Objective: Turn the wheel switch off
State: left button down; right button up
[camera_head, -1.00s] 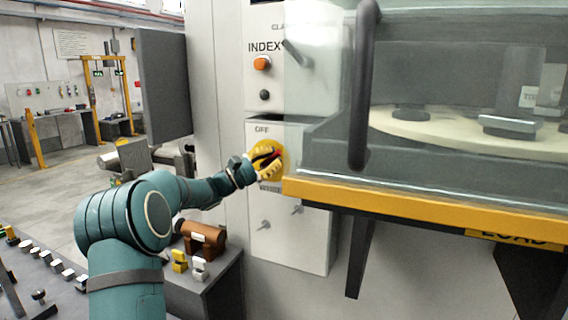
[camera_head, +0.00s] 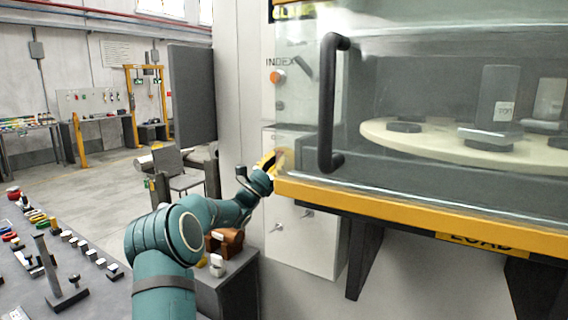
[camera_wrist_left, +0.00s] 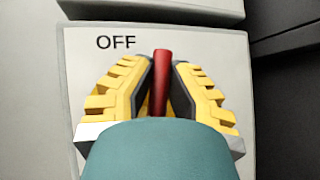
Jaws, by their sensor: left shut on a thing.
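The wheel switch's red handle (camera_wrist_left: 161,72) stands between the yellow fingers of my left gripper (camera_wrist_left: 161,84) in the left wrist view. The gripper is shut on it, with a dark pad on each side. The handle's upper end points up, just right of the OFF label (camera_wrist_left: 115,42). In the head view my left gripper (camera_head: 268,163) is at the light panel (camera_head: 303,248), beside the cabinet's glass. My right gripper is not in view.
The glass cover's dark handle (camera_head: 328,105) and the yellow ledge (camera_head: 420,218) are close right of my left gripper. An orange INDEX button (camera_head: 277,77) is above. A brown object (camera_head: 226,241) sits on a grey stand below.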

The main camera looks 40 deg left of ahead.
pick_arm(q)
jog(key=shift+s+a+r+n+t+y, duration=0.1)
jog(key=shift+n+t+y, duration=0.1)
jog(key=shift+n+y, duration=0.6)
jog(key=shift+w+a+r+n+t+y, duration=0.1)
jog(key=shift+a+n+t+y, duration=0.1)
jog(key=shift+n+y, duration=0.55)
jog(key=shift+s+a+r+n+t+y, duration=0.1)
jog(key=shift+n+t+y, duration=0.1)
jog(key=shift+n+y, duration=0.95)
jog(key=shift+n, duration=0.2)
jog(key=c, duration=0.9)
grip_release()
jog(key=shift+f, duration=0.15)
jog(key=shift+f, duration=0.1)
jog(key=shift+s+f, duration=0.25)
jog(key=v, duration=1.1)
